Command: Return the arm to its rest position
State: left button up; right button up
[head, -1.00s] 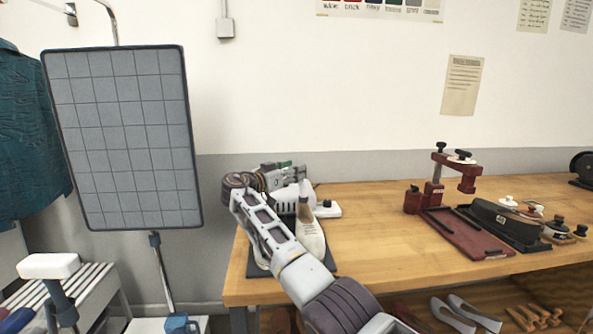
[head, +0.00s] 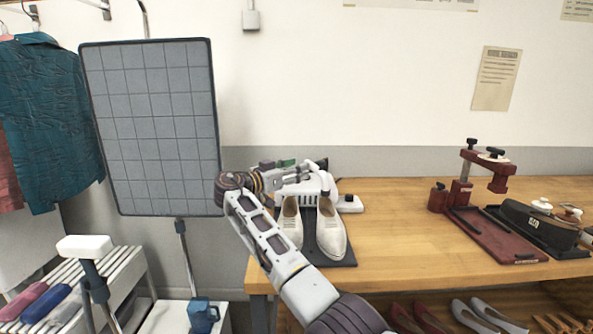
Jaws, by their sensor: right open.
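My right arm (head: 268,240) reaches up from the bottom of the head view, bent at a dark joint. My right gripper (head: 316,174) points right, open, with nothing seen between its fingers. It appears above and in front of the white device at the table's left end; its exact gap to it cannot be told. Two pale shoes (head: 331,232) stand on a dark mat (head: 343,262) below it; the arm partly covers the left shoe. My left gripper is not in view.
The wooden table (head: 400,225) has clear room between the shoes and a red press (head: 466,190). A grey gridded panel (head: 155,130) stands close left of the arm. A slatted bench (head: 125,275) and hanging teal garment (head: 45,120) are further left. More shoes (head: 485,315) lie below.

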pick_arm(q)
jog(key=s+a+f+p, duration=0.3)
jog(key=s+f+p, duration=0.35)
jog(key=p, duration=0.95)
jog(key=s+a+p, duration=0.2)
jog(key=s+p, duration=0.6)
jog(key=p, duration=0.1)
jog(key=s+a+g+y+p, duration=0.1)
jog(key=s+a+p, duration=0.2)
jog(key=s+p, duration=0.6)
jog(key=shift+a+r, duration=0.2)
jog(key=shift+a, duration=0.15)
dwell(0.4)
